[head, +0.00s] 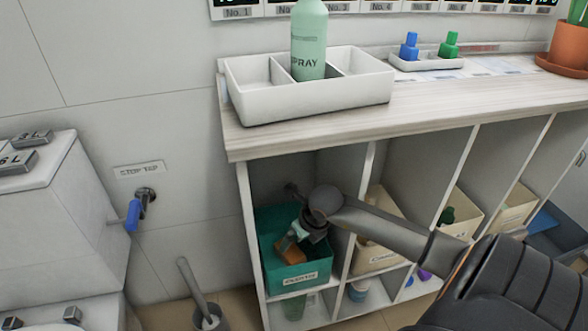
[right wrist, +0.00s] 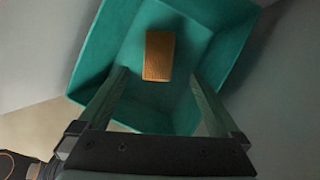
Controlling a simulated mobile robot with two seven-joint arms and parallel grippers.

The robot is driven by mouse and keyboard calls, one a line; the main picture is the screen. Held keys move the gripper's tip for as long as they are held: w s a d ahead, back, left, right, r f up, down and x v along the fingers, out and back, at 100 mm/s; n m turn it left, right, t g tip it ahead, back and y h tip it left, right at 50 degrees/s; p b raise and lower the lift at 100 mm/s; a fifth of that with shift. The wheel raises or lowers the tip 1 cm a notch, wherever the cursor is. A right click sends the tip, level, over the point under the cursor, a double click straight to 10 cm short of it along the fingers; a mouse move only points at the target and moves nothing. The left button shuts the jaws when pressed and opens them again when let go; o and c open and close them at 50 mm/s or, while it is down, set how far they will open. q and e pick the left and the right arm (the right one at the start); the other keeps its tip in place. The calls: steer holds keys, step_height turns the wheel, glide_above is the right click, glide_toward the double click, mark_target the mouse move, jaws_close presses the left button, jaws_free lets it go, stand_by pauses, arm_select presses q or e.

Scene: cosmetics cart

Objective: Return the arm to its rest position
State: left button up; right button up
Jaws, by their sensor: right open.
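My right arm (head: 395,228) comes in from the right and reaches into the left compartment of the shelf. My right gripper (head: 302,232) is at the teal bin (head: 318,267) there, pointing down into it. In the right wrist view, the gripper (right wrist: 158,80) is open, with its two fingers apart and nothing between them. An orange-brown block (head: 291,252) lies in the bin; it also shows on the bin floor in the right wrist view (right wrist: 159,56), beyond the fingers. My left gripper is not in view.
A white tray (head: 255,99) with a green spray bottle (head: 309,40) stands above. A cream bin (head: 375,258) is to the right. A blue-handled tap (head: 133,214) and a brush holder (head: 210,319) are left.

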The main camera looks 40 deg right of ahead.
steer(key=shift+v, duration=1.05)
